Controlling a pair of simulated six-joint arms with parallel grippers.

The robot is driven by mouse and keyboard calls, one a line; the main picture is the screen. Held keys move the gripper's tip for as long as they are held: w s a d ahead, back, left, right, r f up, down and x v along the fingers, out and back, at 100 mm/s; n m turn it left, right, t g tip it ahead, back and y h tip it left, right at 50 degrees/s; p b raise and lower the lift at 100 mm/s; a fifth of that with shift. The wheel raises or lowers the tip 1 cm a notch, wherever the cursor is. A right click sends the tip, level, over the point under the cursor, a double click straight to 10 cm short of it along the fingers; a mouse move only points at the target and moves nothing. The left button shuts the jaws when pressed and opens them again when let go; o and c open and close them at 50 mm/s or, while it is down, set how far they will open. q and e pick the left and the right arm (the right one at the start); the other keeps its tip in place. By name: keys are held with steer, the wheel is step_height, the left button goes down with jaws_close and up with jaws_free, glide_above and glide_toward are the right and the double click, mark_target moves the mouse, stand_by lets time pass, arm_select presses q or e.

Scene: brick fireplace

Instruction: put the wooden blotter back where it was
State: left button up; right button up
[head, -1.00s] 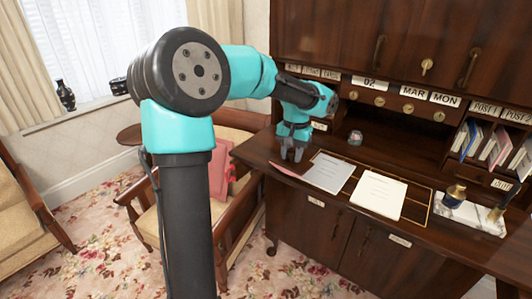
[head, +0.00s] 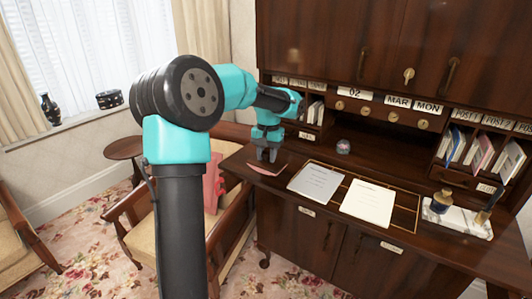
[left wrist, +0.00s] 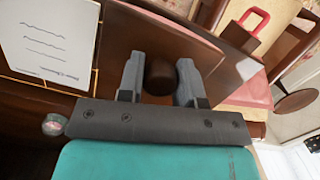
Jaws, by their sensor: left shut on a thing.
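The wooden blotter shows in the left wrist view as a dark curved body (left wrist: 160,35) with a round brown knob (left wrist: 160,78). My left gripper (left wrist: 158,68) is shut on that knob, one finger on each side. In the head view, the left gripper (head: 268,156) points down at the left end of the desk, and a reddish part of the blotter (head: 267,170) shows below the fingers. I cannot tell whether the blotter touches the desk top. The fingers hide part of it. My right gripper is in neither view.
A grey booklet (head: 316,183) and a white paper (head: 368,203) lie on the desk (head: 300,163) right of the blotter. A marble inkstand (head: 460,219) stands farther right; a small glass object (head: 343,146) sits behind. A chair with a pink bag (head: 212,185) is left.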

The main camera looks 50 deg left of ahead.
arm_select(q)
steer(key=w+a, duration=0.6)
steer(key=a, duration=0.1)
steer(key=shift+f, duration=0.4)
steer(key=shift+w+a, duration=0.1)
steer(key=shift+w, duration=0.1)
steer(key=shift+a+f, duration=0.1)
steer(key=shift+f, duration=1.7)
steer(key=shift+f, duration=0.15)
steer(key=o, duration=1)
